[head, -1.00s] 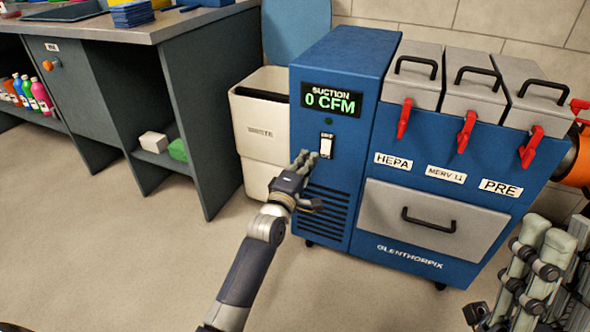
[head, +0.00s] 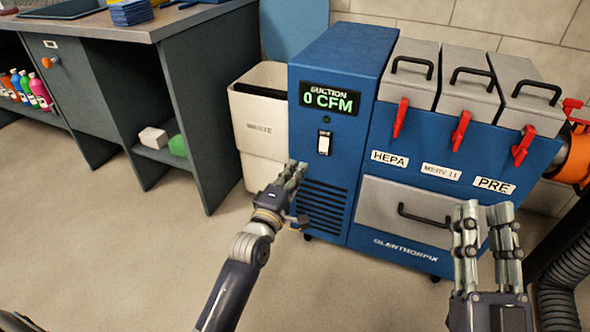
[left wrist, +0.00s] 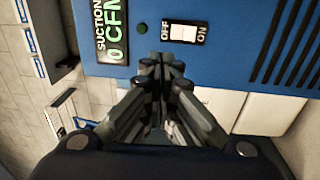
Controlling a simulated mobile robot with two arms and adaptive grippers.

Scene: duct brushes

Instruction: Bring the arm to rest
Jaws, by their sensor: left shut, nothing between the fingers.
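My left gripper (head: 297,170) is shut and empty. In the head view it is in front of the blue suction machine (head: 340,60), just below and left of the white rocker switch (head: 324,143). The left wrist view shows its closed fingers (left wrist: 163,60) pointing at the machine, with the switch (left wrist: 184,33) between the OFF and ON labels. The display (head: 328,98) reads 0 CFM. My right gripper (head: 484,205) points up at the lower right, its two fingers apart with nothing visible between them.
The machine has a grey drawer (head: 425,215) and several lidded filter slots with red latches. A white waste bin (head: 263,120) stands at its left, beside a grey workbench (head: 215,110). A black hose (head: 560,285) is at the lower right. The floor in front is clear.

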